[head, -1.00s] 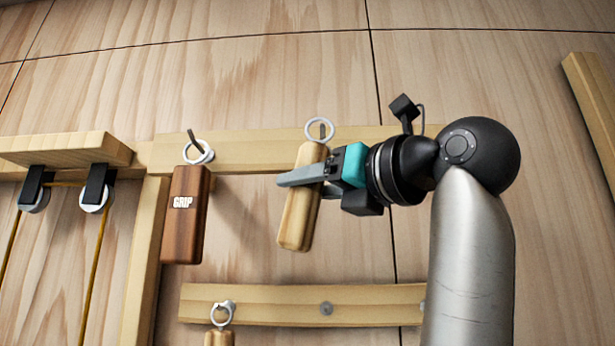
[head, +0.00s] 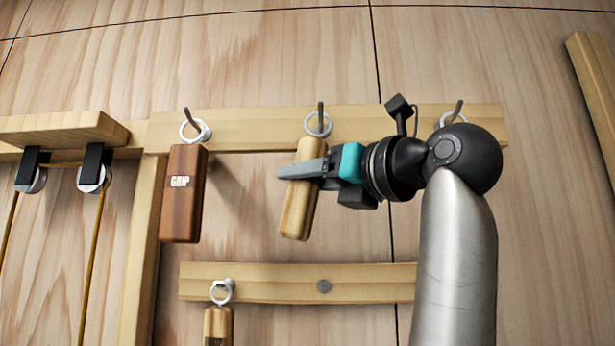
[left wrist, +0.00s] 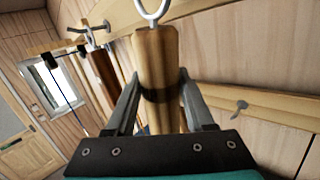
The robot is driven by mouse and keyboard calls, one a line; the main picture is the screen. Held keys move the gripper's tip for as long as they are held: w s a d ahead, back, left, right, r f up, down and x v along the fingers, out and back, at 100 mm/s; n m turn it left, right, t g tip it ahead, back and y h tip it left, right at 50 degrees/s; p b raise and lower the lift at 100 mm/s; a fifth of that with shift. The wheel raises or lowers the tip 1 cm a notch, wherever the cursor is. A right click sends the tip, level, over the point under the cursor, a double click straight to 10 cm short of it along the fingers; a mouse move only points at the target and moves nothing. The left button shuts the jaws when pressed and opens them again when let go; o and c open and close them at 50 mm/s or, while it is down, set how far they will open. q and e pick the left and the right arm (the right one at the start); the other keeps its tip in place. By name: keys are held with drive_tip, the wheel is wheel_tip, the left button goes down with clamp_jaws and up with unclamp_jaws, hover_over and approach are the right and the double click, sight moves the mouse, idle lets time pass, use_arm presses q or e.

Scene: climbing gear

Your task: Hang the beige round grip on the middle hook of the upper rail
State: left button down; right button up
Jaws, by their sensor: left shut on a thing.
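The beige round grip (head: 299,210) is a pale wooden cylinder with a white ring (head: 318,124) at its top. My left gripper (head: 303,170) is shut around its upper body; the grip tilts slightly. The ring overlaps the middle hook (head: 320,111) of the upper rail (head: 260,128), and the hook's tip shows above it. I cannot tell for sure whether the ring is threaded on the hook. The left wrist view shows the grip (left wrist: 158,62) between both fingers, its ring cut by the top edge. My right gripper is not in view.
A dark brown grip (head: 184,205) hangs on the left hook. A white ring (head: 446,121) shows at the right hook, behind my wrist. A lower rail (head: 270,283) has another wooden grip (head: 218,325) on it. Pulleys (head: 92,177) with cords hang at the left.

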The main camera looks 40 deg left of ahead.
use_arm(q)
drive_tip(key=shift+c, duration=0.9)
unclamp_jaws()
drive_tip(key=shift+d, duration=0.1)
drive_tip(key=shift+s+d+f, duration=0.1)
drive_tip(key=shift+d, duration=0.2)
drive_tip(key=b+v, duration=0.3)
drive_tip(key=v, duration=1.1)
drive_tip(key=shift+d, duration=0.2)
